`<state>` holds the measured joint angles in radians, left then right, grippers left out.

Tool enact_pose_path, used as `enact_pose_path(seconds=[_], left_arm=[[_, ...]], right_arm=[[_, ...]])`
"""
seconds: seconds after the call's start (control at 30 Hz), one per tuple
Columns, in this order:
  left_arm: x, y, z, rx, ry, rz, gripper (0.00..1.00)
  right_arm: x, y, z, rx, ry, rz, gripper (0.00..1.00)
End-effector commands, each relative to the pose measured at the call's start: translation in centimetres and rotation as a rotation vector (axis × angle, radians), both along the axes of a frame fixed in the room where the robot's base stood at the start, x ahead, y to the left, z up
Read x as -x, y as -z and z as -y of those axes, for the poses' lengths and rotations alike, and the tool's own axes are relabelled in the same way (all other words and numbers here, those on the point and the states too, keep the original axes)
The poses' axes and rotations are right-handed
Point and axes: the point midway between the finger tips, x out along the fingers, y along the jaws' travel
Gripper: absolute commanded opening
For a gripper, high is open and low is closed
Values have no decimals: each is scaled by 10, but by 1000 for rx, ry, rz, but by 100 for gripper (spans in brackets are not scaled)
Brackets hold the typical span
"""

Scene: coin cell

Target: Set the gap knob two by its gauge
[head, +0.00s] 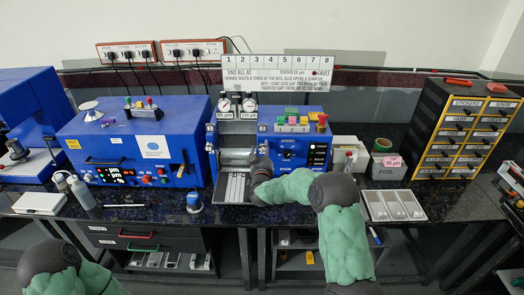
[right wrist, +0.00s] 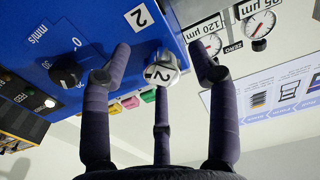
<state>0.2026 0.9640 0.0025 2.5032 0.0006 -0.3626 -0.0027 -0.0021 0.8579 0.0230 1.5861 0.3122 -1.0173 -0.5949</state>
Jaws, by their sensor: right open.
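The blue machine (head: 285,125) stands at mid-bench with two round gauges, a left gauge (head: 225,105) and a right gauge (head: 249,105), on top. In the right wrist view, a silver knob marked 2 (right wrist: 162,72) is between the spread fingers of my right gripper (right wrist: 158,50). The gripper looks open around the knob, with gaps at both sides; contact by the third finger cannot be told. A plate marked 2 (right wrist: 138,17) is beside the knob. Two dials show at upper right, one (right wrist: 260,25) clearer; a label reads 120 µm. My left gripper is out of view.
A sign (head: 278,78) stands behind. A white tray (head: 395,205) lies right of my right arm; a blue cylinder (head: 194,201) stands left.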

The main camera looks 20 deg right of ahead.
Motion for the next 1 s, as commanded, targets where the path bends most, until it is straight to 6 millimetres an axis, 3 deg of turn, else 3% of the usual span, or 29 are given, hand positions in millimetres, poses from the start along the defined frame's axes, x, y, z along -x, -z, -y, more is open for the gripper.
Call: enact_pose_path(seconds=[0.2,0.5,0.7,1.0], left_arm=[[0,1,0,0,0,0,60],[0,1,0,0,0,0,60],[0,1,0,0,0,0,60],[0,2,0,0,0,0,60]], right_arm=[[-15,0,5,1,1,0,60],[-16,0,5,0,0,-1,60],[-16,0,5,0,-1,-1,5],[-16,3,4,-2,-2,-5,4]])
